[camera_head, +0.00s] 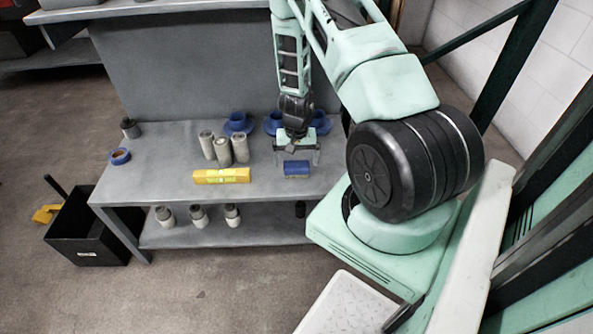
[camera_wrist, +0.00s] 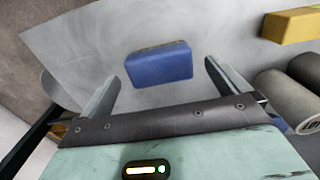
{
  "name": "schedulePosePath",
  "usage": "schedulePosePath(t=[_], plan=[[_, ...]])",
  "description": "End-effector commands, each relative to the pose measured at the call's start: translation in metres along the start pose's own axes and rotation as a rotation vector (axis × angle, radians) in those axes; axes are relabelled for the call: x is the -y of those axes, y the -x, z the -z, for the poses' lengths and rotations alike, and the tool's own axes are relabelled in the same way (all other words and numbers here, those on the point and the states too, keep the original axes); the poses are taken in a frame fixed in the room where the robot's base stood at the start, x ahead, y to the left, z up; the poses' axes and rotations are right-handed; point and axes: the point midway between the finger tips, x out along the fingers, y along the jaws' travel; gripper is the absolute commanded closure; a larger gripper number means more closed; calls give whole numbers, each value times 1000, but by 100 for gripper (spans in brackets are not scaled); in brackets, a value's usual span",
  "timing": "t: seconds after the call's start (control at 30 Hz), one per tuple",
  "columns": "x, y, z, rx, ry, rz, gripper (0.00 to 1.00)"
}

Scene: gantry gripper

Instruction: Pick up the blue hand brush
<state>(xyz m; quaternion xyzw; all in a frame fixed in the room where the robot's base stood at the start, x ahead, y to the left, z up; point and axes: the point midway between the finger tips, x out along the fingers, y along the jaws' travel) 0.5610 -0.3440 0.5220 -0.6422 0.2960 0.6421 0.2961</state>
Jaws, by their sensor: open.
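The blue hand brush (camera_head: 296,168) is a small blue block lying on the grey workbench (camera_head: 160,190), near its front edge. In the wrist view the brush (camera_wrist: 160,64) lies ahead of my gripper, between the lines of the two fingers and apart from them. My gripper (camera_head: 298,160) is open and empty above the bench, just behind and above the brush in the head view. Both fingers also show in the wrist view (camera_wrist: 160,82). Part of the bench behind the brush is hidden by my arm.
A yellow level (camera_head: 221,176) lies left of the brush, with several grey cylinders (camera_head: 222,150) behind it. Blue flanged parts (camera_head: 237,124) stand at the back. A blue tape roll (camera_head: 120,156) lies at the left end. A black bin (camera_head: 85,235) stands on the floor.

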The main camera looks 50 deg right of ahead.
Motion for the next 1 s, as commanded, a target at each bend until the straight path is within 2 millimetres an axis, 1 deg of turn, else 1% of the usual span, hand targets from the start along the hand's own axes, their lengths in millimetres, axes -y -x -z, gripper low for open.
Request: schedulePosePath(t=[0.03, 0.1, 0.2, 0.43, 0.47, 0.5, 0.57, 0.6, 0.67, 0.7, 0.87, 0.97, 1.0], plan=[[-1, -11, 0, 2, -3, 0, 0], [-1, -22, 0, 2, -2, -1, 0], [0, -32, 0, 2, -2, 0, 0], [0, -32, 0, 0, 0, 0, 0], [0, -32, 0, 0, 0, 0, 8], [0, -32, 0, 0, 0, 0, 19], [0, -32, 0, 0, 0, 0, 36], [0, -32, 0, 0, 0, 0, 47], [0, -32, 0, 0, 0, 0, 47], [0, -32, 0, 0, 0, 0, 51], [0, -31, 0, 0, 0, 0, 51], [0, -25, 0, -1, 0, 0, 51], [0, -20, 0, -2, 0, 0, 51]])
